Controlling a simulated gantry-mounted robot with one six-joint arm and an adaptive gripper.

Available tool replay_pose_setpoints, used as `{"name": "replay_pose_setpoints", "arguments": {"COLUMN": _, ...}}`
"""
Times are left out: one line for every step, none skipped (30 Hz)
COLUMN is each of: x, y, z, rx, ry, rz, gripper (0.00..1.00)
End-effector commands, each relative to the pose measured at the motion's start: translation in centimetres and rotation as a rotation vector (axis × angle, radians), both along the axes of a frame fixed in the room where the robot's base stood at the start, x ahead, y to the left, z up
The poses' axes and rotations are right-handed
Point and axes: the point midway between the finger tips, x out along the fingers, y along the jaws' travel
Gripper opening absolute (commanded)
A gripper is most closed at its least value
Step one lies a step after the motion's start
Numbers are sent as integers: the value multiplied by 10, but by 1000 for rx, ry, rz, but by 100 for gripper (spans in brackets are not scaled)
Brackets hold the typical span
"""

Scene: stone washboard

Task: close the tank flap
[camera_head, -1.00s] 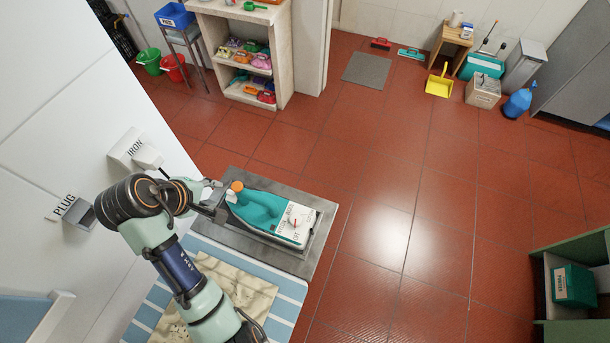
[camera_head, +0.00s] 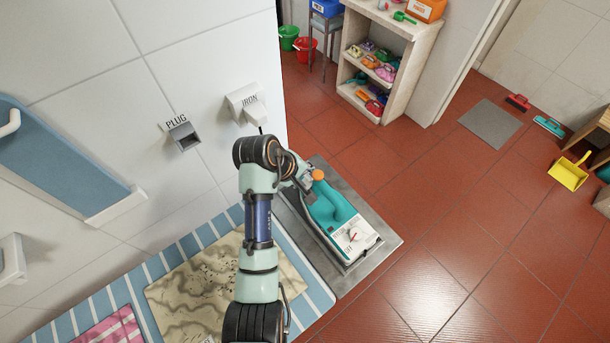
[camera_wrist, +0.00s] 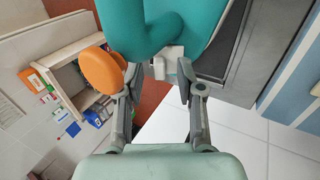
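A teal iron (camera_head: 328,208) with a white dial panel (camera_head: 354,238) lies on a grey metal plate (camera_head: 388,247). A round orange part (camera_head: 318,175), perhaps the tank flap, stands out at the end near my gripper (camera_head: 303,184). In the wrist view the orange part (camera_wrist: 104,71) is beside the left finger, and the teal body (camera_wrist: 185,22) is ahead. My gripper (camera_wrist: 159,80) has its fingers apart. A small white piece (camera_wrist: 159,68) shows between the fingertips. I cannot tell whether either finger touches the iron.
A blue-striped board (camera_head: 313,288) with a patterned cloth (camera_head: 205,283) adjoins the plate. A wall with an IRON holder (camera_head: 243,101) and a PLUG socket (camera_head: 184,135) is behind. A shelf (camera_head: 412,45) stands farther back.

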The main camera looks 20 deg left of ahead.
Motion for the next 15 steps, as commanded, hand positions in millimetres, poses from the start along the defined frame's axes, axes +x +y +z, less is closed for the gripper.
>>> {"name": "replay_pose_setpoints", "arguments": {"x": 0, "y": 0, "z": 0, "rx": 0, "ry": 0, "rz": 0, "gripper": 31}}
{"name": "replay_pose_setpoints", "arguments": {"x": 0, "y": 0, "z": 0, "rx": 0, "ry": 0, "rz": 0, "gripper": 26}}
{"name": "replay_pose_setpoints", "arguments": {"x": 0, "y": 0, "z": 0, "rx": 0, "ry": 0, "rz": 0, "gripper": 19}}
{"name": "replay_pose_setpoints", "arguments": {"x": 0, "y": 0, "z": 0, "rx": 0, "ry": 0, "rz": 0, "gripper": 14}}
{"name": "replay_pose_setpoints", "arguments": {"x": 0, "y": 0, "z": 0, "rx": 0, "ry": 0, "rz": 0, "gripper": 9}}
{"name": "replay_pose_setpoints", "arguments": {"x": 0, "y": 0, "z": 0, "rx": 0, "ry": 0, "rz": 0, "gripper": 2}}
{"name": "replay_pose_setpoints", "arguments": {"x": 0, "y": 0, "z": 0, "rx": 0, "ry": 0, "rz": 0, "gripper": 0}}
{"name": "replay_pose_setpoints", "arguments": {"x": 0, "y": 0, "z": 0, "rx": 0, "ry": 0, "rz": 0, "gripper": 0}}
{"name": "replay_pose_setpoints", "arguments": {"x": 0, "y": 0, "z": 0, "rx": 0, "ry": 0, "rz": 0, "gripper": 0}}
{"name": "replay_pose_setpoints", "arguments": {"x": 0, "y": 0, "z": 0, "rx": 0, "ry": 0, "rz": 0, "gripper": 0}}
{"name": "replay_pose_setpoints", "arguments": {"x": 0, "y": 0, "z": 0, "rx": 0, "ry": 0, "rz": 0, "gripper": 0}}
{"name": "replay_pose_setpoints", "arguments": {"x": 0, "y": 0, "z": 0, "rx": 0, "ry": 0, "rz": 0, "gripper": 0}}
{"name": "replay_pose_setpoints", "arguments": {"x": 0, "y": 0, "z": 0, "rx": 0, "ry": 1, "rz": 0, "gripper": 0}}
{"name": "replay_pose_setpoints", "arguments": {"x": 0, "y": 0, "z": 1, "rx": 1, "ry": 3, "rz": 0, "gripper": 0}}
{"name": "replay_pose_setpoints", "arguments": {"x": 0, "y": 0, "z": 1, "rx": 3, "ry": 7, "rz": 0, "gripper": 0}}
